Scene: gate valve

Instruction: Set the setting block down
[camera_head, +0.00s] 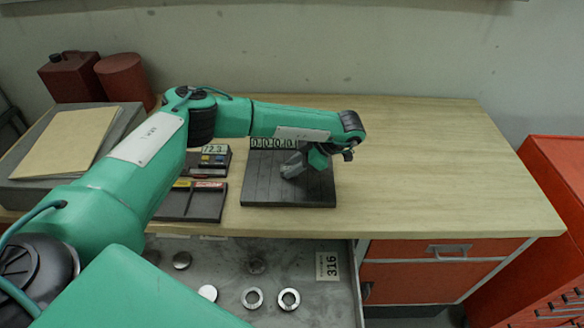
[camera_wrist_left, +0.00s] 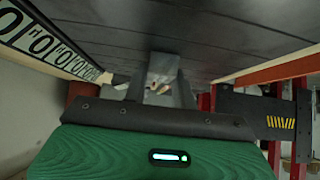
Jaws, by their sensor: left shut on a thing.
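My left gripper (camera_head: 300,166) is low over the dark slatted plate (camera_head: 262,192) at the front of the wooden bench. It is shut on a small grey piece, which I take to be the setting block (camera_head: 291,168). The fingers and wrist hide much of the block. In the left wrist view the grey block (camera_wrist_left: 163,70) shows in front of the gripper, close to the dark plate. I cannot tell whether it touches the plate. My right gripper is not in view.
A row of number tags (camera_head: 272,143) lines the plate's back edge. A divided dark tray (camera_head: 192,206) with labelled pieces stands left of it. An open drawer (camera_head: 230,270) below holds several metal rings and discs. The bench's right side (camera_head: 440,165) is bare.

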